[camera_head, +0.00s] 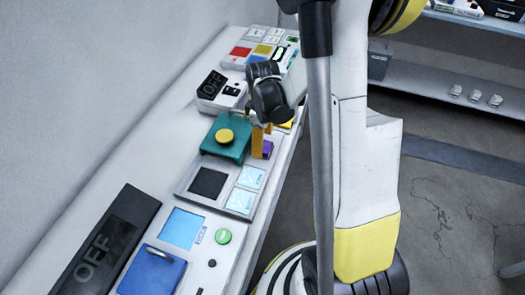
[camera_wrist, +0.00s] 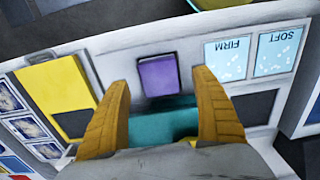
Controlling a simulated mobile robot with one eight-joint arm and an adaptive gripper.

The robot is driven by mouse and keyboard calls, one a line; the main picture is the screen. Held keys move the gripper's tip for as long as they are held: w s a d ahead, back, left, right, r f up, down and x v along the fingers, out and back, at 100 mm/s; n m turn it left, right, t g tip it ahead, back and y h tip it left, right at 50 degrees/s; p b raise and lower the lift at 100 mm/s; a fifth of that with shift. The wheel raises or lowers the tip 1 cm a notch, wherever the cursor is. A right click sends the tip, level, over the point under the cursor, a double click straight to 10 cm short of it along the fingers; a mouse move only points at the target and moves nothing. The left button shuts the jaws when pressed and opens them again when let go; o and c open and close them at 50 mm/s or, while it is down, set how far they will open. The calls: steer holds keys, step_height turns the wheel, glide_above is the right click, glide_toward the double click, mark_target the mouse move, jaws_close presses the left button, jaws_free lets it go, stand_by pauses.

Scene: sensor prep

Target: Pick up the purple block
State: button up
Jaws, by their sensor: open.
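The purple block (camera_wrist: 158,76) sits upright in the wrist view on a pale panel, just beyond my gripper's fingertips and between their lines. In the head view the purple block (camera_head: 267,149) shows beside my gripper's orange finger. My gripper (camera_wrist: 160,78) has its two orange fingers spread apart with nothing between them. In the head view my gripper (camera_head: 262,140) hangs low over the near edge of the panel, its far finger partly hidden.
A teal box with a yellow button (camera_head: 226,136) stands left of my gripper. Light-blue FIRM and SOFT tiles (camera_wrist: 252,54) lie right of the block. A yellow piece (camera_wrist: 58,92) lies to its left. A black OFF panel (camera_head: 105,245) lies nearer on the bench.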

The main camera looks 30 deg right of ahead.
step_height(320, 180, down, 3)
steer(key=shift+w+r+b, duration=0.1)
steer(key=shift+b, duration=0.25)
steer(key=shift+r, duration=0.1)
steer(key=c, duration=1.3)
steer(key=shift+o, duration=0.2)
steer(key=shift+r+p, duration=0.45)
steer(key=shift+r, duration=0.2)
step_height(320, 180, up, 3)
steer(key=shift+f+p, duration=0.1)
steer(key=shift+p, duration=0.65)
steer(key=s+d+r+p, duration=0.3)
steer(key=s+d+r, duration=0.2)
steer(key=d, duration=0.5)
steer(key=shift+d+r, duration=0.3)
steer(key=shift+r, duration=0.65)
